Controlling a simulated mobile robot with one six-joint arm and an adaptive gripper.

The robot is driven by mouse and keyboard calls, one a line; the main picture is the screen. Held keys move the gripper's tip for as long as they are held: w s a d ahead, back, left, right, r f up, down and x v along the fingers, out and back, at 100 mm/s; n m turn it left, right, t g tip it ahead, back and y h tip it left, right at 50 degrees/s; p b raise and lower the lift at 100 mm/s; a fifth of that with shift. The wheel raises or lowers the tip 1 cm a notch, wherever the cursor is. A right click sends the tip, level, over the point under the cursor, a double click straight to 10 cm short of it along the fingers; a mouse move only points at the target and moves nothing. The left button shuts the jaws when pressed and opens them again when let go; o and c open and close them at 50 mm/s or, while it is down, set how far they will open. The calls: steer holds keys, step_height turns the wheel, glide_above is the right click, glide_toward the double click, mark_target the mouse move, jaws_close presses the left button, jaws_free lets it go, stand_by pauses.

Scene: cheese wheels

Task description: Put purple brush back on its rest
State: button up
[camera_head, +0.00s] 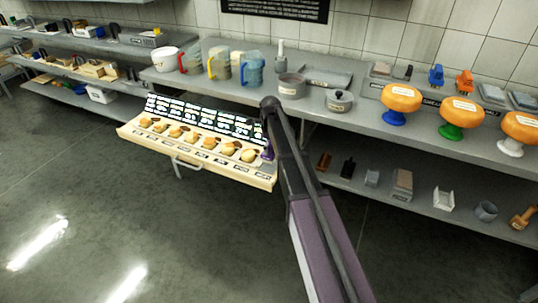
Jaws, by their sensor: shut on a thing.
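A small purple piece (268,153), likely the purple brush, shows just below the end of my arm, at the right end of a pale wooden drawer or tray. My gripper (267,140) points down there and is shut on it; the fingers are small and partly hidden by my arm. I cannot tell whether the purple piece touches the tray. I cannot clearly make out the brush's rest in this view.
The pale tray (185,165) holds a row of several small yellowish pieces with labels. Behind it, a grey counter (190,88) carries jugs, a white tub (164,59), a lidded pot (339,101) and orange wheels (461,111) on coloured stands. The floor in front is clear.

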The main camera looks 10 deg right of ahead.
mark_target(270, 153)
steer(key=shift+f, duration=0.1)
steer(key=shift+f+b, duration=1.7)
steer(key=shift+b, duration=0.1)
steer(key=shift+f, duration=0.2)
steer(key=o, duration=0.8)
steer(key=shift+r, duration=0.1)
steer(key=shift+r, duration=0.2)
step_height(270, 153, up, 12)
steer(key=p, duration=1.2)
steer(key=shift+s, duration=0.1)
